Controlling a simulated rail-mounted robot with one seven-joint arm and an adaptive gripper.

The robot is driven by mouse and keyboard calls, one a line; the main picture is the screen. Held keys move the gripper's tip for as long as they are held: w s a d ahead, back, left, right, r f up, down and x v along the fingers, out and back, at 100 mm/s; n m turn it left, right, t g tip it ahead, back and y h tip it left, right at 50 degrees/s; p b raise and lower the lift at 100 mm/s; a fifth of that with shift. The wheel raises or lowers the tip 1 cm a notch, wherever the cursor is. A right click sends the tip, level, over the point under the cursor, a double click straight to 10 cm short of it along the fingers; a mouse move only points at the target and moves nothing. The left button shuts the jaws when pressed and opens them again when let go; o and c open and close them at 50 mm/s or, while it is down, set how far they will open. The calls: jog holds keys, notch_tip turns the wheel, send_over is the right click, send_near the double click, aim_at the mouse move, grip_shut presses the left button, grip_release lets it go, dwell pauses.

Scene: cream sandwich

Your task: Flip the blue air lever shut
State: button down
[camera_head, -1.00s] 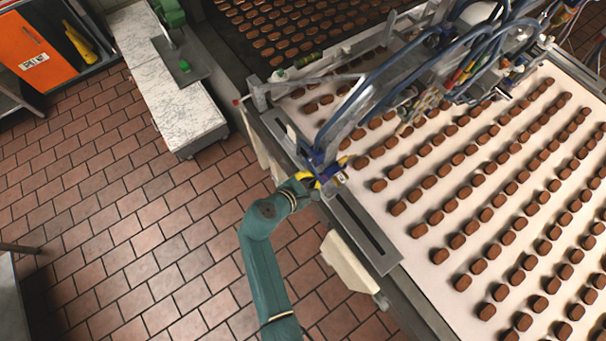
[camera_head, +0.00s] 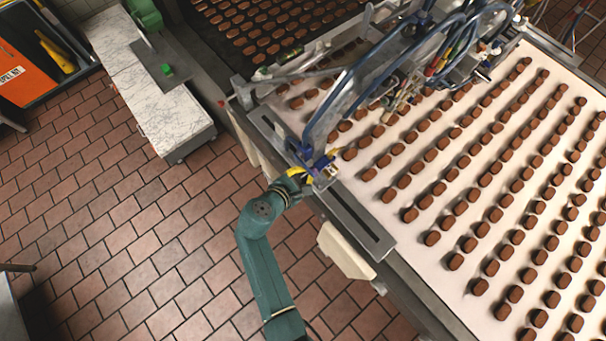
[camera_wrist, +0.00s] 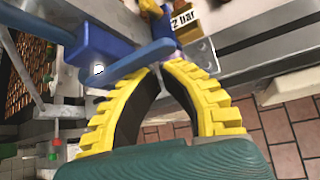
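The blue air lever (camera_wrist: 140,62) sticks out to the right from a blue valve body (camera_wrist: 103,42) in the wrist view. Blue parts of the valve (camera_head: 304,150) show small in the head view, at the near edge of the machine. My gripper (camera_wrist: 161,68) has yellow ribbed fingers that arch together, their tips meeting right at the lever's underside in the picture. The lever partly covers the tips, and I cannot tell whether they touch it. No object shows between the fingers. In the head view my gripper (camera_head: 318,168) is at the valve.
A label reading "2 bar" (camera_wrist: 184,19) sits beside the lever. A slotted metal plate (camera_head: 352,222) runs along the machine's edge. The white belt (camera_head: 400,215) carries rows of brown biscuits. Blue hoses (camera_head: 350,95) hang above the valve. Tiled floor (camera_head: 150,235) is open at left.

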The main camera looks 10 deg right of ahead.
notch_tip(320, 180, down, 5)
jog(key=b, duration=0.4)
jog(key=w+r+p+v, duration=0.1)
jog(key=w+v, duration=0.1)
jog(key=v, duration=0.8)
jog(key=shift+a+r, duration=0.25)
jog(key=shift+a, duration=0.25)
